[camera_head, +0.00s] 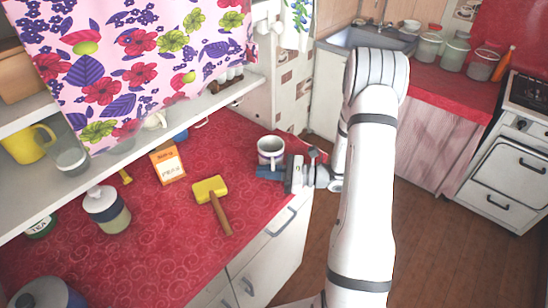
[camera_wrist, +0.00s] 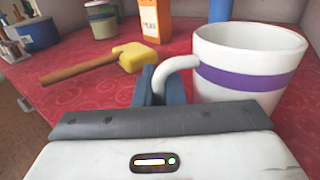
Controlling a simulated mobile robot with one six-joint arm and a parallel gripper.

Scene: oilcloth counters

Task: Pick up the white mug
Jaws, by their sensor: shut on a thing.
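The white mug (camera_head: 271,149) with a purple band stands upright on the red patterned counter near its right edge. In the wrist view the mug (camera_wrist: 250,62) is close up at the right, with its white handle pointing left. My gripper (camera_head: 272,172) reaches in from the right, low at the mug's handle side. In the wrist view my gripper (camera_wrist: 160,90) is shut on the handle, its dark fingers around the handle's lower part. The fingertips are partly hidden by the handle and the gripper body. I cannot tell if the mug is clear of the counter.
A yellow-headed mallet (camera_head: 211,190) lies left of the mug. An orange-and-white carton (camera_head: 167,163) and a lidded jar (camera_head: 106,211) stand further left. A shelf (camera_head: 190,112) with a floral cloth (camera_head: 130,60) hangs above the counter's back. Open floor (camera_head: 420,240) lies right.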

